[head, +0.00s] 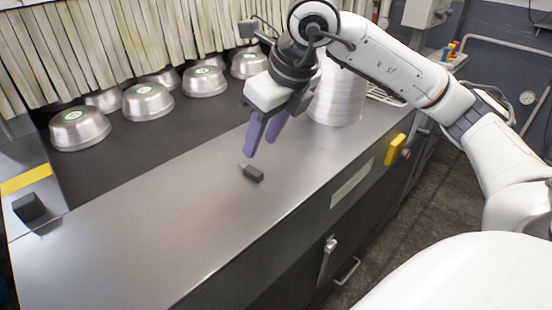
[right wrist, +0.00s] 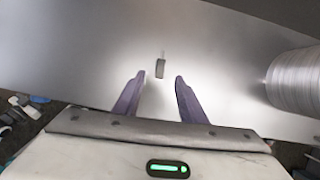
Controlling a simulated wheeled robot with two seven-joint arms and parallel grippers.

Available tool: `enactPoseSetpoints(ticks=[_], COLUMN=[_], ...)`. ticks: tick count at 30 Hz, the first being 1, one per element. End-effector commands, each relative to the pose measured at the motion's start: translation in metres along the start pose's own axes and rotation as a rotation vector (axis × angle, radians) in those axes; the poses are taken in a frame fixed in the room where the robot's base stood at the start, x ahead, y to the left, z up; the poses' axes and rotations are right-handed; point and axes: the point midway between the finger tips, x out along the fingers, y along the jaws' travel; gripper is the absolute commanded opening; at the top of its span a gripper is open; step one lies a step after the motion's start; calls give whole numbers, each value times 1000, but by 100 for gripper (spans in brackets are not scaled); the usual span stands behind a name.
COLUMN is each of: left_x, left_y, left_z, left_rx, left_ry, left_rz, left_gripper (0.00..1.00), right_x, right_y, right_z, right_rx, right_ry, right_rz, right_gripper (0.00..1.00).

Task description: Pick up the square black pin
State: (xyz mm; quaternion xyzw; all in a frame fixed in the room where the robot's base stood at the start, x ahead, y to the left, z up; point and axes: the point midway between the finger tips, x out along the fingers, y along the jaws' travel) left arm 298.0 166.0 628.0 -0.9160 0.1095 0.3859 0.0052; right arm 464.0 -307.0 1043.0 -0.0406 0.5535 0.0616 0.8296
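A small black pin (head: 253,173) with a blocky body lies on the bare steel counter, and a thin light tip sticks out of its far end. It also shows in the right wrist view (right wrist: 160,69), between and beyond the fingertips. My right gripper (head: 262,150) has purple fingers and hangs above the counter, just behind and above the pin in the head view. Its fingers (right wrist: 157,84) are spread apart with nothing between them, not touching the pin. My left gripper is not in either view.
A stack of silver pans (head: 338,95) stands close to the right gripper. Several upturned pans (head: 148,101) sit on the dark belt (head: 120,150) behind the steel counter (head: 130,235). A black block (head: 28,207) is at the left end. The counter's front left is clear.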

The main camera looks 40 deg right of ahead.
Motion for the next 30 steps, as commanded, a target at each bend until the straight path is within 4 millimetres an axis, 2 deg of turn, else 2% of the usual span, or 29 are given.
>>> enactPoseSetpoints(ticks=[3, 11, 19, 23, 29, 30], left_x=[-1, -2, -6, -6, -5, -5], left_y=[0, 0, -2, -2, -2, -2], left_z=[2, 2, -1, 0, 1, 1], left_rx=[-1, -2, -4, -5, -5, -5], left_ry=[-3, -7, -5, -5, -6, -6], left_rz=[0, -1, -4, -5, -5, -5], left_gripper=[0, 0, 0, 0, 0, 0], right_x=[20, 42, 80, 88, 89, 89], right_y=[-1, -4, -2, -3, -3, -3], right_z=[-2, -4, -8, -8, -8, -8], right_rx=[2, 8, 7, 7, 7, 7], right_ry=[6, 4, 4, 2, 1, 1], right_rz=[-1, -4, -2, -3, -3, -3], right_gripper=[38, 38, 38, 38, 38, 32])
